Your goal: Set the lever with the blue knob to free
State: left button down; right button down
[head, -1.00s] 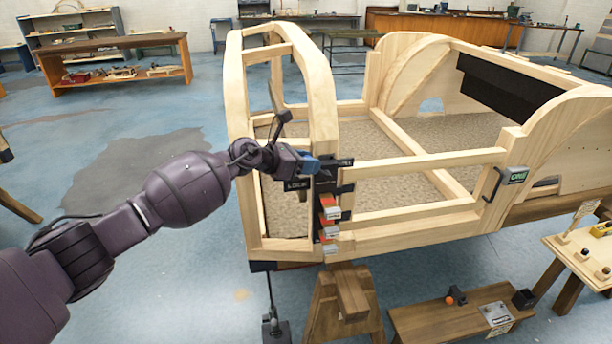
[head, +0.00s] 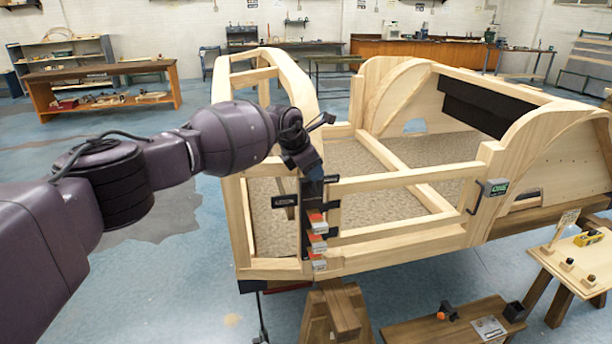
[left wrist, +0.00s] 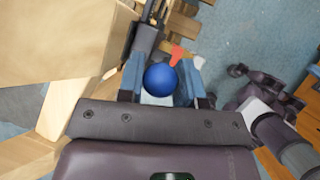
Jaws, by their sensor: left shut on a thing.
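The blue knob (left wrist: 160,79) shows in the left wrist view between the two blue-padded fingers of my left gripper (left wrist: 161,85). The gripper is shut on the knob. In the head view my left gripper (head: 311,172) points down at the top of the dark lever plate on the wooden door post, and it hides the knob and most of the lever. A small black label (head: 287,201) sticks out left of the post, and another (head: 332,179) sits on the right. Their words are too small to read for sure. My right gripper is not in view.
Below the gripper, several red-and-grey pieces (head: 317,232) sit on the post. The wooden body frame (head: 400,187) fills the middle, with a green-labelled latch (head: 497,188) at right. A low bench (head: 440,325) stands in front. Open floor (head: 150,290) lies to the left.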

pick_arm(q)
jog(key=shift+d+y+b, duration=0.35)
jog(key=shift+y+b, duration=0.1)
jog(key=shift+y, duration=0.15)
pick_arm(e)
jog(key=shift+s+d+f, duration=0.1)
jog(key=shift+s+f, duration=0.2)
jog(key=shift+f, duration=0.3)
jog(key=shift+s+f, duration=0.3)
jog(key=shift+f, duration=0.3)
pick_arm(q)
jog(key=c, duration=1.1)
grip_release()
jog(key=shift+d, duration=0.1)
jog(key=shift+a+r, duration=0.2)
jog(key=shift+r, duration=0.3)
jog(key=v, duration=0.9)
jog(key=shift+r, duration=0.35)
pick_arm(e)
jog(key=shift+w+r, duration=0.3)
